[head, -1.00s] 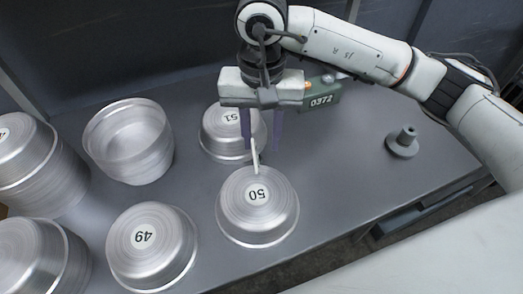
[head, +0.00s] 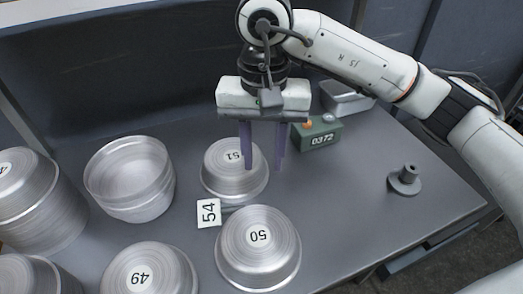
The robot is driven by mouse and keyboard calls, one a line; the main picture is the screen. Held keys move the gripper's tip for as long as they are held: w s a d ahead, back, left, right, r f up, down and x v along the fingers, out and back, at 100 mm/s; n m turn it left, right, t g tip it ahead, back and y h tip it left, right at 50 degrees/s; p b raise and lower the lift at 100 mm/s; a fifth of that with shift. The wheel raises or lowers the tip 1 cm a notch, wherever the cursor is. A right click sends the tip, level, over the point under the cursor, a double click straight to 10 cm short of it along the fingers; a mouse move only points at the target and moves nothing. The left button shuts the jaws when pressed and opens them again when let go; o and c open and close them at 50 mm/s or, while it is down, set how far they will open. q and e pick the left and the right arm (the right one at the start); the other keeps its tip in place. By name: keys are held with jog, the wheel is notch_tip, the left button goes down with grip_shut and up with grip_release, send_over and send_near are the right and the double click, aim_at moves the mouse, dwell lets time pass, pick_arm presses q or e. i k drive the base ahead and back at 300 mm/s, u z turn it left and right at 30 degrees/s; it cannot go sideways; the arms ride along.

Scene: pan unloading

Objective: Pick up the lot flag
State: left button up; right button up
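The lot flag (head: 208,212), a small white card marked 54, lies face up by the left of the gap between the pan marked 51 (head: 222,178) and the pan marked 50 (head: 245,262). My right gripper (head: 264,168) points down with its two purple fingers apart and nothing visible between them. Its left finger overlaps the pan marked 51 in the picture; I cannot tell whether they touch. The gripper is above and right of the flag in the picture, clear of it. My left gripper is not in view.
A pan marked 49 (head: 150,275), an upturned-rim pan stack (head: 130,185) and more stacked pans (head: 40,205) fill the left. A green box reading 0372 (head: 318,138), a metal tray (head: 346,103) and a grey knob-topped piece (head: 404,181) stand right.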

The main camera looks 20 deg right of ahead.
aim_at(209, 211)
jog(key=k, duration=1)
